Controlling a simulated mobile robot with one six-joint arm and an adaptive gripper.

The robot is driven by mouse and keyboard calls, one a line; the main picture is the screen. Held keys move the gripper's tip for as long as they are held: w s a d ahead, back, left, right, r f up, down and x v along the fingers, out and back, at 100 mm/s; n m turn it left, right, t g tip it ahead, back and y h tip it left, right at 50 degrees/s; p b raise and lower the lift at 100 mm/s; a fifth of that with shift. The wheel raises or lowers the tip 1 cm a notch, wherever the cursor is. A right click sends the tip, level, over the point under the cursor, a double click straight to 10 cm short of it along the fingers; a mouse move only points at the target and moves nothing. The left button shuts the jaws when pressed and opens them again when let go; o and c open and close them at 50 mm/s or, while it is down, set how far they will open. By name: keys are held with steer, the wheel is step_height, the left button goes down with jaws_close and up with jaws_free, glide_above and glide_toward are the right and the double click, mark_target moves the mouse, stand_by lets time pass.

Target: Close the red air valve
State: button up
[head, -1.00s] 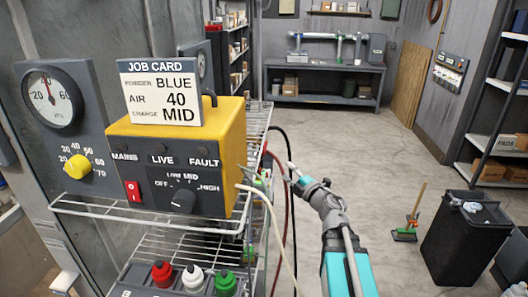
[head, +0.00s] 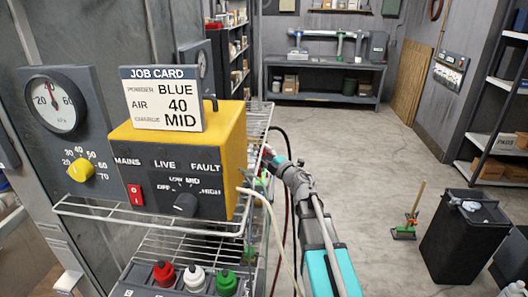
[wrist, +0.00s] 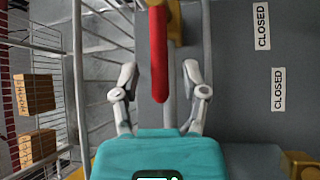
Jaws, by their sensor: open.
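The red air valve's lever (wrist: 159,55) shows in the wrist view as a long red bar, ending between my two fingers. A brass-coloured valve part (wrist: 175,25) sits at its upper end. My gripper (wrist: 160,76) is open, with one finger on each side of the lever and a visible gap to each. I cannot tell whether the lever's tip is level with the fingertips in depth. In the head view my gripper (head: 272,154) is beside the wire rack's right side, and the valve is hidden.
A grey panel with two CLOSED labels (wrist: 262,25) is right of the lever in the wrist view. Wire racking (head: 150,212) and hanging hoses (head: 285,210) lie close to my arm. A yellow control box (head: 180,160) stands on the rack.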

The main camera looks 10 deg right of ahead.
steer(key=shift+w+a+r, duration=0.1)
steer(key=shift+w+a, duration=0.15)
steer(key=shift+w, duration=0.3)
jaws_close()
